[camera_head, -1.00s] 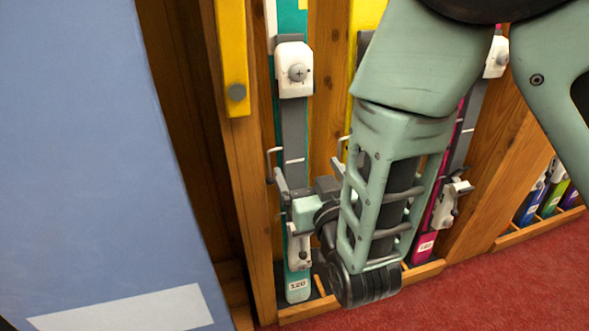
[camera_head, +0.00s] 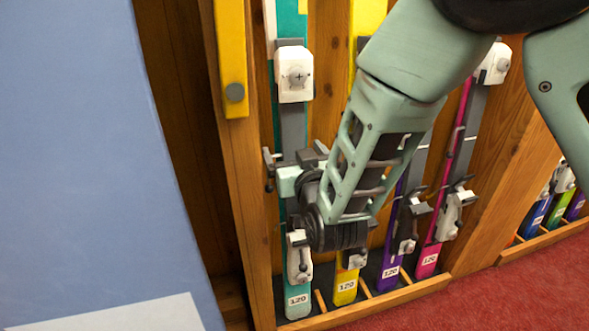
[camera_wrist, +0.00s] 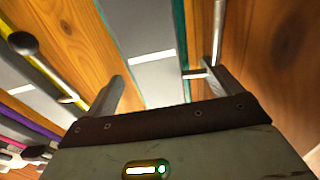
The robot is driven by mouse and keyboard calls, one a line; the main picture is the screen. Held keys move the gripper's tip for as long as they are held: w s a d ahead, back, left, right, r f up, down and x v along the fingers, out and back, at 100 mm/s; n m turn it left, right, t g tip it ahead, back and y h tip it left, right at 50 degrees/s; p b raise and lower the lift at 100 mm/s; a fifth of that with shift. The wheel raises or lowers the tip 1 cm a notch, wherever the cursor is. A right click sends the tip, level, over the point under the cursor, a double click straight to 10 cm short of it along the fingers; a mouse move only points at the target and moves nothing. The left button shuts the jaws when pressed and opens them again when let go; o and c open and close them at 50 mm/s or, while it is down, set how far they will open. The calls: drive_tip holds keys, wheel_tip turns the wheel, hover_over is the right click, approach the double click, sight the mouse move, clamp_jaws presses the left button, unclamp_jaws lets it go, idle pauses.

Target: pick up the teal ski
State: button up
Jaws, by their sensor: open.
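The teal ski (camera_head: 292,22) stands upright at the left end of the wooden rack, with white binding parts, a grey middle strip and a 120 label near its foot. My gripper (camera_head: 293,160) is at the ski's grey middle section, above the lower binding part, and hides some of it. In the wrist view, the open fingers (camera_wrist: 160,85) stand on either side of the ski's grey strip (camera_wrist: 145,50), which has teal edges and a white line. The ski lies between the fingers with visible gaps; I cannot tell how deep it sits.
A yellow ski (camera_head: 346,285), a purple ski (camera_head: 388,272) and a pink ski (camera_head: 428,260) stand to the right in the same rack. A wooden post (camera_head: 243,180) is close on the left, beside a large blue panel (camera_head: 80,150). Red carpet (camera_head: 490,300) lies in front.

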sight(299, 64)
drive_tip(key=c, duration=1.8)
drive_tip(key=shift+r, duration=0.15)
clamp_jaws()
wheel_tip(299, 64, up, 18)
drive_tip(key=p, duration=0.7)
drive_tip(key=shift+s, duration=0.1)
